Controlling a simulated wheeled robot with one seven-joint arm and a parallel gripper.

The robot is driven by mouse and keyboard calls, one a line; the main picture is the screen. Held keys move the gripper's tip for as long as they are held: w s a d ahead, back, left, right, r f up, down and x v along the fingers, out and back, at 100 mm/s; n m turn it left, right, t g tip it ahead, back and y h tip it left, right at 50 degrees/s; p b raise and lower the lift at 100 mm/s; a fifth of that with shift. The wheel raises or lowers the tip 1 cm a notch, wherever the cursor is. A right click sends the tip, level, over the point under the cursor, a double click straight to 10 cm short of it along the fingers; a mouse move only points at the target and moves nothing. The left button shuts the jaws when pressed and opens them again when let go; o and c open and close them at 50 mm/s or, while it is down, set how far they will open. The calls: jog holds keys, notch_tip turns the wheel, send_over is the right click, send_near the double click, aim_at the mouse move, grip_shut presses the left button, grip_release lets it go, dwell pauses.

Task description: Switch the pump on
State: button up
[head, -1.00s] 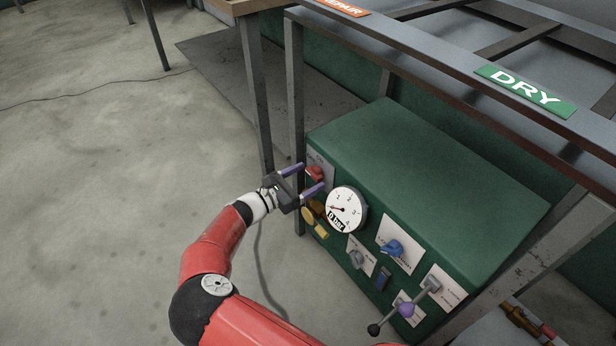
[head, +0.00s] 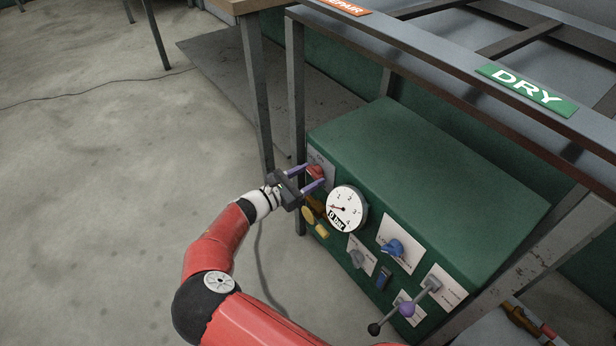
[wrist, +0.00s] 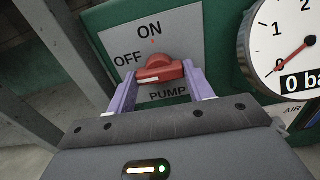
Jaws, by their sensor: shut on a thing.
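The red pump knob (wrist: 160,68) sits on a grey plate (wrist: 190,32) marked ON at the top, OFF at the left and PUMP below. Its bar lies roughly crosswise, slightly tilted, with a white stripe toward the left, the OFF side. My gripper (wrist: 160,74) is shut on the knob, one purple finger at each end of the bar. In the head view my gripper (head: 313,177) reaches the knob (head: 316,171) at the upper left of the green panel (head: 420,180), and the fingers partly cover the plate.
A round gauge (head: 346,208) beside the knob reads 0 bar. Yellow handles (head: 321,231), a blue knob (head: 393,247), a grey knob (head: 356,258) and a lever with a purple part (head: 407,309) are also on the panel. A metal frame leg (head: 295,120) stands close on the left.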

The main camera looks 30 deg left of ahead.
jog(key=shift+f+m+b, duration=0.1)
jog(key=shift+m+b, duration=5.2)
jog(key=shift+m, duration=3.4)
jog(key=o, duration=1)
